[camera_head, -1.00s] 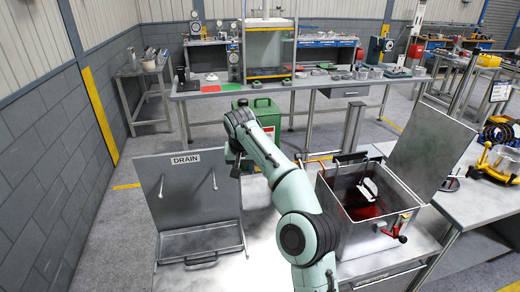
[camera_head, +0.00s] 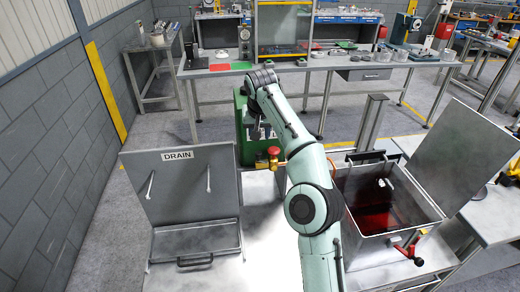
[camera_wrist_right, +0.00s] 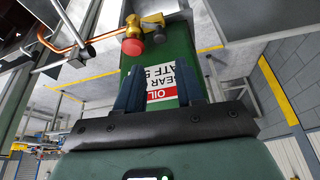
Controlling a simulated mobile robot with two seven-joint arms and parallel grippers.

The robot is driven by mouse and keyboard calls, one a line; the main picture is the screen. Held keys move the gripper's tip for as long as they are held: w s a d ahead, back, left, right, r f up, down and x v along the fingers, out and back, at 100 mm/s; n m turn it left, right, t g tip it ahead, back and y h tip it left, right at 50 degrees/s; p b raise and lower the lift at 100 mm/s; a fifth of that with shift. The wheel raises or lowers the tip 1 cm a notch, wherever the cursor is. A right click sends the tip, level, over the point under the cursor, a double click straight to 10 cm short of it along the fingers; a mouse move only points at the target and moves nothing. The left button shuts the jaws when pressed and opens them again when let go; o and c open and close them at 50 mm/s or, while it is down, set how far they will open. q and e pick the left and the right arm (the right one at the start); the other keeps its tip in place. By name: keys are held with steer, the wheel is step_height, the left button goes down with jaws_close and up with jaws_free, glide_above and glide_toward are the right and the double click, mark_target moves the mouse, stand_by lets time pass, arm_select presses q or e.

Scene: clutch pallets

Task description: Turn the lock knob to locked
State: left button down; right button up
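A red round knob (camera_head: 273,151) on a brass valve stands left of the open tank in the head view. In the right wrist view the red knob (camera_wrist_right: 132,46) sits beside a black knob (camera_wrist_right: 160,36) on the brass valve (camera_wrist_right: 152,20) and a copper pipe. I cannot tell which of these is the lock knob. My right gripper (camera_wrist_right: 160,92) is open and empty, its two dark fingers apart in front of a green container (camera_wrist_right: 130,68). The valve shows above the fingers, apart from them. In the head view my arm hides most of this gripper. My left gripper is not in view.
The open metal tank (camera_head: 374,237) with red liquid stands right of my arm, its lid raised. The DRAIN tray (camera_head: 196,238) with raised lid is at left. The green container (camera_head: 244,148) stands beyond. A long workbench (camera_head: 215,68) is behind.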

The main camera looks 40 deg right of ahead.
mark_target(259, 153)
steer(key=x, duration=1.2)
steer(key=shift+f, duration=0.15)
jaws_close()
